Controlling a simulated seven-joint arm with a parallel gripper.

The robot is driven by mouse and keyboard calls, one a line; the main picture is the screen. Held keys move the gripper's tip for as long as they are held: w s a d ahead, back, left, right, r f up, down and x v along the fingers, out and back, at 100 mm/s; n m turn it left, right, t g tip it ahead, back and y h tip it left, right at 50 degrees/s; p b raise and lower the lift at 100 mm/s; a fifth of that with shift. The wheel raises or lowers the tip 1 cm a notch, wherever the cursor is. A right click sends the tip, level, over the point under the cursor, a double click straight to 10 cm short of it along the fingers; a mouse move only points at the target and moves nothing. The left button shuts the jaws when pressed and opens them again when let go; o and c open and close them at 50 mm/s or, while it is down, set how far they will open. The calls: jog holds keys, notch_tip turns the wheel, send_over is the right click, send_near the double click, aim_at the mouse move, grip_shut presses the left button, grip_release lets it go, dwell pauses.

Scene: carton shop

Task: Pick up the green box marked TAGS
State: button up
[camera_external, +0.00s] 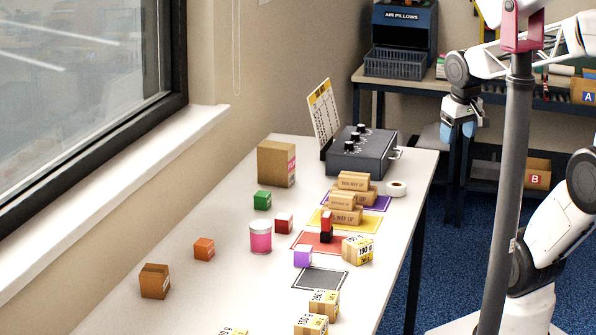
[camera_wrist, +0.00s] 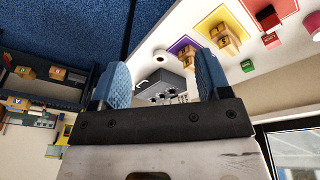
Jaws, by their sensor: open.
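The green box (camera_external: 262,200) is a small cube on the white table, in front of the large brown carton and left of the stacked cartons. Its marking is too small to read. In the wrist view, a small green box (camera_wrist: 247,66) shows right of my fingers. My gripper (camera_external: 459,131) is raised beyond the table's right edge, well away from the green box. In the wrist view, the two blue fingers of my gripper (camera_wrist: 161,64) are spread apart with nothing held between them.
A brown carton (camera_external: 276,164) stands behind the green box; a red box (camera_external: 284,223), pink jar (camera_external: 260,238) and orange box (camera_external: 204,249) are nearby. A grey control box (camera_external: 359,153) and stacked cartons (camera_external: 345,208) stand further right. The grey pole (camera_external: 507,190) rises in the foreground.

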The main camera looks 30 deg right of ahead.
jog(key=w+a+f+n+g+h, duration=0.1)
jog(key=w+a+n+h, duration=0.1)
jog(key=w+n, duration=0.35)
jog(key=w+a+f+n+h, duration=0.2)
jog(key=w, duration=0.6)
jog(key=n+t+h, duration=0.4)
jog(key=n+h, duration=0.1)
jog(key=n, duration=0.7)
send_over(261, 195)
jog(key=s+d, duration=0.8)
jog(key=d, duration=0.3)
notch_tip(261, 195, down, 11)
jog(key=w+a+f+n+t, duration=0.1)
jog(key=a+f+n, duration=0.1)
jog(key=a, duration=0.3)
jog(key=w+a+f+n+t, duration=0.1)
jog(key=a+f+n, duration=0.1)
jog(key=a+f, duration=0.2)
jog(key=w+a+f+n+t, duration=0.2)
jog(key=a+f, duration=0.1)
jog(key=a, duration=0.2)
jog(key=shift+a+f+n, duration=0.35)
jog(key=shift+a+f, duration=0.05)
jog(key=shift+x, duration=1.3)
jog(key=shift+w+d, duration=0.1)
jog(key=shift+d, duration=0.05)
jog(key=shift+r+x, duration=0.2)
jog(key=shift+x, duration=2.25)
jog(key=shift+w, duration=0.1)
